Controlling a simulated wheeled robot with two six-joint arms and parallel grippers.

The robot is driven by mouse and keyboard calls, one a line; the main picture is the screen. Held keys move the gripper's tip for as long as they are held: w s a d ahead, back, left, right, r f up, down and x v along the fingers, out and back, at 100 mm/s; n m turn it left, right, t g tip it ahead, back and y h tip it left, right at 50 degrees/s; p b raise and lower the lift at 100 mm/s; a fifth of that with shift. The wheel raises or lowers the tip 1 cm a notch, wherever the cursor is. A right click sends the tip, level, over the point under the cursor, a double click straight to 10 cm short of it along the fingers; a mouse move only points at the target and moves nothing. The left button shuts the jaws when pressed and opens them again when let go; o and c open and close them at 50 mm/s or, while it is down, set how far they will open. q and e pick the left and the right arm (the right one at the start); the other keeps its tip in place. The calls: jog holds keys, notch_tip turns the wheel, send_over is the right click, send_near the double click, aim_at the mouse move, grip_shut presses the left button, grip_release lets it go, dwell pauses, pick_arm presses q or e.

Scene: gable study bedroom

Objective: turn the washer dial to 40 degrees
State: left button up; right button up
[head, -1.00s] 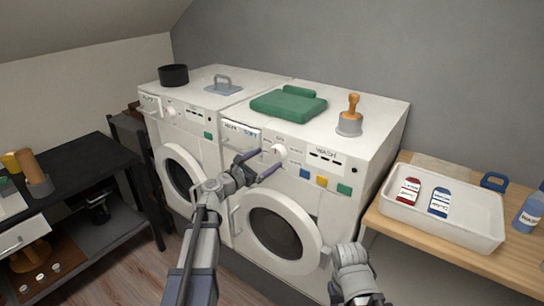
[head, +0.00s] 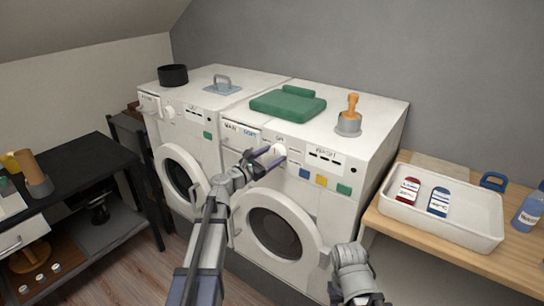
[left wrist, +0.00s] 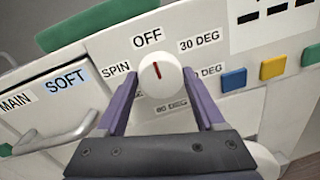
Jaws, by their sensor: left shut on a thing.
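The white washer dial (left wrist: 160,82) is on the front panel of the right machine; it also shows in the head view (head: 278,151). Its red mark points up at OFF (left wrist: 148,37). Around it are SPIN on the left, 30 DEG at upper right, a partly hidden "0 DEG" label (left wrist: 208,72) at right and 60 DEG below. My left gripper (head: 271,159) is shut on the dial, one purple finger on each side in the left wrist view (left wrist: 160,88). My right gripper (head: 345,257) is low in front of the washer, away from the dial; its jaws are unclear.
A drawer (left wrist: 55,120) marked MAIN and SOFT is left of the dial. Blue, yellow and green buttons (head: 321,181) are to its right. The round washer door (head: 275,232) is below. A white tray with bottles (head: 460,228) stands on the right bench.

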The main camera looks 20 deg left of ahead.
pick_arm(q)
jog(key=c, duration=0.7)
jog(key=m, duration=0.4)
jog(key=shift+s+d+m+p, duration=0.1)
jog(key=shift+m+p, duration=0.2)
jog(key=shift+p, duration=0.1)
jog(key=m, duration=0.5)
jog(key=shift+d+g+y+p, duration=0.1)
jog(key=shift+g+y+p, duration=0.2)
jog(key=shift+y, duration=0.1)
jog(key=m, duration=0.3)
jog(key=shift+f+m, duration=0.1)
jog(key=shift+m, duration=0.2)
jog(key=m+y, duration=0.1)
jog(key=m, duration=0.2)
jog(key=shift+s+d, duration=0.1)
jog(key=m, duration=0.6)
jog(key=shift+f, duration=0.15)
